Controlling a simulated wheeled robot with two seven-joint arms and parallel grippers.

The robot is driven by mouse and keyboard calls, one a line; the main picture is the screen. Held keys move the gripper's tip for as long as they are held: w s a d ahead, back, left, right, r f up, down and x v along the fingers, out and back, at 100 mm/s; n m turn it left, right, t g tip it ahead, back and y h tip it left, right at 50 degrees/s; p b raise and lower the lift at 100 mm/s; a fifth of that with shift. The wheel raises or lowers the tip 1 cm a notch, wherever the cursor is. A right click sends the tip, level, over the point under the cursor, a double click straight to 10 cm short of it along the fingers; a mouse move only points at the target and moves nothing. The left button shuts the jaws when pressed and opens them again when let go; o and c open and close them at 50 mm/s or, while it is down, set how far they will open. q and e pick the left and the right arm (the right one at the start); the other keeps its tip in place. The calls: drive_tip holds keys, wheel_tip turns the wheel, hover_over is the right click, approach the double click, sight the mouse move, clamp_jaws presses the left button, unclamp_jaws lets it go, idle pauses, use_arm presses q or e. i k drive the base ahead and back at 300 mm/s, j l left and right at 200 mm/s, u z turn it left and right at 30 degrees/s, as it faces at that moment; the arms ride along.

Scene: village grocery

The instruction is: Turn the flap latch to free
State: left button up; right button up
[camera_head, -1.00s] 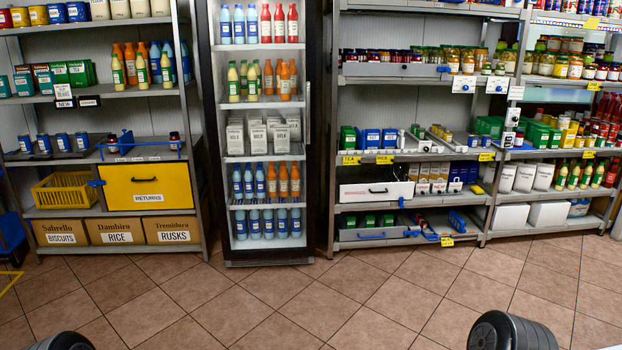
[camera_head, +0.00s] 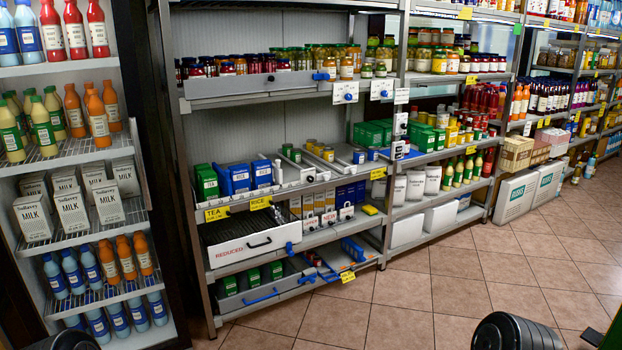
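A long grey front panel (camera_head: 252,86) runs along the upper shelf of the middle rack, below a row of jars. A small blue piece (camera_head: 320,76) sits at its right end. Beside it hang two white plates, one with a blue knob (camera_head: 345,97) and one with a blue knob (camera_head: 381,92). More small white plates with knobs (camera_head: 401,130) are lower on the rack's right post. I cannot tell which of these is the flap latch, or how it is turned. Neither gripper is in view; only dark rounded parts of my arms show at the bottom edge.
A glazed fridge (camera_head: 140,190) with bottles and milk cartons stands at the left. Below the panel are a white REDUCED drawer (camera_head: 250,243) and a low tray with a blue handle (camera_head: 262,297).

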sight(325, 76)
drive_tip(key=i+l, duration=0.15)
drive_tip(key=i, duration=0.4)
drive_tip(key=i+l+z, duration=0.1)
drive_tip(key=i, duration=0.45)
drive_tip(key=i+l, duration=0.3)
drive_tip(key=i+l+u, duration=0.1)
drive_tip(key=i+l, duration=0.2)
drive_tip(key=l, duration=0.15)
drive_tip(key=i+l, duration=0.6)
drive_tip(key=l, duration=0.2)
drive_tip(key=i+l+u, duration=0.1)
drive_tip(key=i+l, duration=0.5)
drive_tip(key=l, duration=0.2)
drive_tip(key=i+l+u, duration=0.1)
drive_tip(key=i+l, duration=0.2)
drive_tip(key=l, duration=0.15)
drive_tip(key=i+l, duration=0.25)
drive_tip(key=l, duration=0.15)
